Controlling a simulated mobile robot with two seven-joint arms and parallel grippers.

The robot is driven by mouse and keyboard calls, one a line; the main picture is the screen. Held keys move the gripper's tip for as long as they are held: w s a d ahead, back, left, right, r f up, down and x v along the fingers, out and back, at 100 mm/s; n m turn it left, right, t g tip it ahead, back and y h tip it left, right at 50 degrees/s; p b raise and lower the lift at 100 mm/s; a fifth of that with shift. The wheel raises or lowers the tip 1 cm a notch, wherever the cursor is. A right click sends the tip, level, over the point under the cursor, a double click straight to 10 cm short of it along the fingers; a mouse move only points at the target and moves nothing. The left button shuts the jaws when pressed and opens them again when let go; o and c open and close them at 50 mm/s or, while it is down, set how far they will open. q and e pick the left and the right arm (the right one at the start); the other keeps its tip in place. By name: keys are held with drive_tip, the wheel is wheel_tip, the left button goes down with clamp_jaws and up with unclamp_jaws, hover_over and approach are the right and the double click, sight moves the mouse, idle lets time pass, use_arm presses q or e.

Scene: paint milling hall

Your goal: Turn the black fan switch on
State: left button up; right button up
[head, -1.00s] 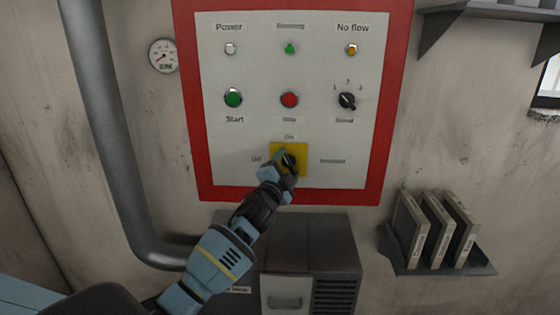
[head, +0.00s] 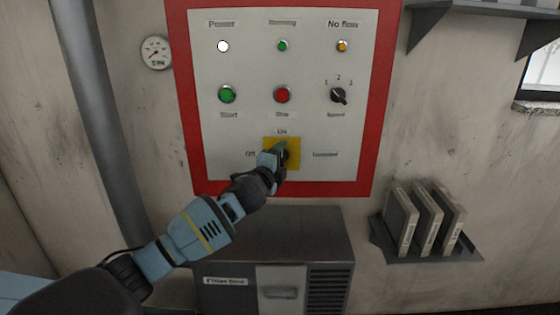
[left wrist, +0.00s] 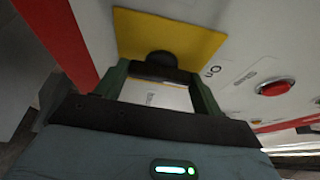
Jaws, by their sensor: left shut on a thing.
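The black fan switch (left wrist: 162,62) sits on a yellow plate (left wrist: 205,45) low on the control panel, marked On above and Off at its left in the head view. My left gripper (left wrist: 160,78) is shut on the switch handle, with one green finger on either side in the left wrist view. In the head view my left gripper (head: 281,152) covers most of the switch in front of the yellow plate (head: 296,145), so the handle's exact angle is hard to tell. The On label shows beside the plate in the left wrist view. My right gripper is not in view.
The red-framed panel (head: 210,140) carries a bright white Power lamp (head: 223,46), a green Start button (head: 227,94), a red Stop button (head: 282,94) and a black speed knob (head: 338,95). A dark cabinet (head: 270,235) stands below. A shelf with binders (head: 425,215) is at right.

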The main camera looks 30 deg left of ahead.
use_arm(q)
drive_tip(key=o, duration=1)
drive_tip(key=shift+s, duration=0.15)
drive_tip(key=shift+s+d, duration=0.2)
drive_tip(key=shift+s, duration=1.05)
drive_tip(key=shift+s+d, duration=0.2)
drive_tip(key=shift+s, duration=1.05)
drive_tip(key=shift+s+d, duration=0.2)
drive_tip(key=shift+s, duration=1.05)
